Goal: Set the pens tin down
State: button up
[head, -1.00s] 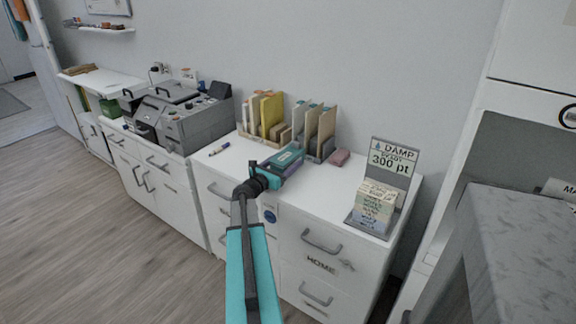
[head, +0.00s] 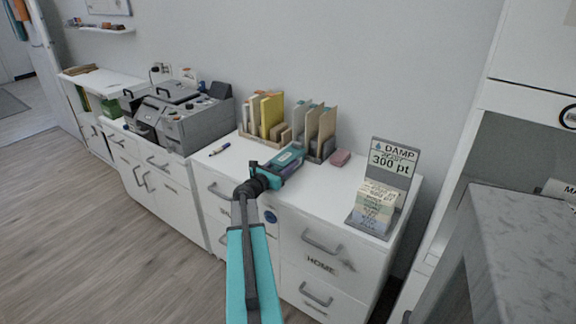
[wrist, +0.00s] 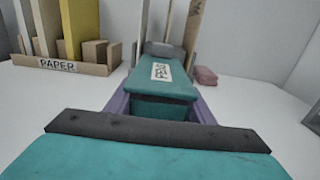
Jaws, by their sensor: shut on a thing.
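The pens tin (wrist: 161,78) is a teal box with a white label in the wrist view. It lies lengthwise away from me, between purple fingers.
A paper holder (wrist: 62,66) with upright boards stands behind left. Another file rack (head: 318,150) stands just behind the tin. A pink block (head: 341,157) lies right of it, and a sign stand (head: 392,160) stands further right. A pen (head: 219,149) lies left. Desk top between tin and sign is clear.

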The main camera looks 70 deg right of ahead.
aim_at(286, 158)
jog(key=shift+r, duration=0.1)
jog(key=shift+r, duration=1.6)
jog(key=shift+s+a+r, duration=0.1)
jog(key=shift+s+a, duration=0.05)
jog(key=shift+a, duration=0.15)
jog(key=s+a, duration=0.1)
jog(key=a, duration=0.2)
jog(key=s+a, duration=0.2)
jog(key=a, duration=0.1)
jog(key=s+a+r+b, duration=0.1)
jog(key=a, duration=0.2)
jog(key=shift+s+a, duration=0.15)
jog(key=shift+s, duration=0.05)
jog(key=a+p, duration=0.1)
jog(key=p, duration=0.4)
jog(key=s+a+p, duration=0.1)
jog(key=p, duration=0.1)
jog(key=shift+s+a+r+p, duration=0.1)
jog(key=shift+a+r+p, duration=0.2)
jog(key=shift+r, duration=0.05)
jog(key=shift+a+p, duration=0.15)
jog(key=shift+p, duration=0.25)
